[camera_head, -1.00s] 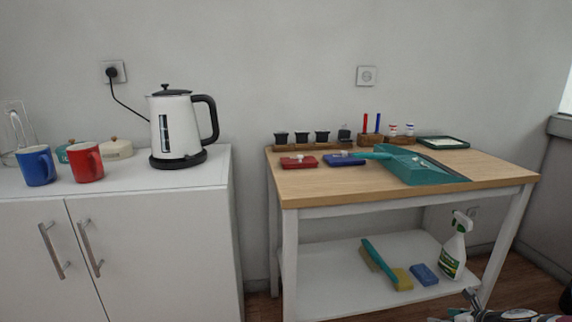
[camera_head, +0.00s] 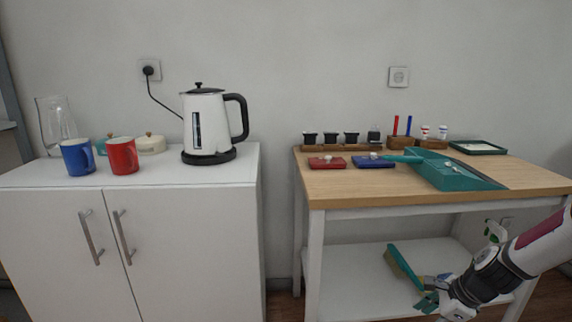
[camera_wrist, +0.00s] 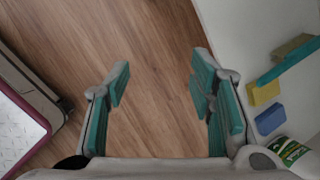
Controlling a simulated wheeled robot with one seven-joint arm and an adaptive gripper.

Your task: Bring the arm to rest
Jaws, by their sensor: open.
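My gripper (camera_head: 428,299) is at the lower right of the head view, in front of the low shelf of the wooden-topped table (camera_head: 350,184). In the wrist view my gripper (camera_wrist: 160,85) points down at the wood floor (camera_wrist: 150,40). Its two teal-padded fingers are spread wide apart with nothing between them. My forearm reaches in from the right edge of the head view and hides part of the shelf and its things.
The shelf (camera_wrist: 240,35) lies right of my fingers, bearing a teal-handled brush (camera_head: 402,262), a yellow sponge (camera_wrist: 264,93), a blue sponge (camera_wrist: 270,119) and a spray bottle (camera_wrist: 294,154). A teal dustpan (camera_head: 450,175) lies on the tabletop. A white cabinet (camera_head: 180,230) bears a kettle (camera_head: 206,125) and mugs.

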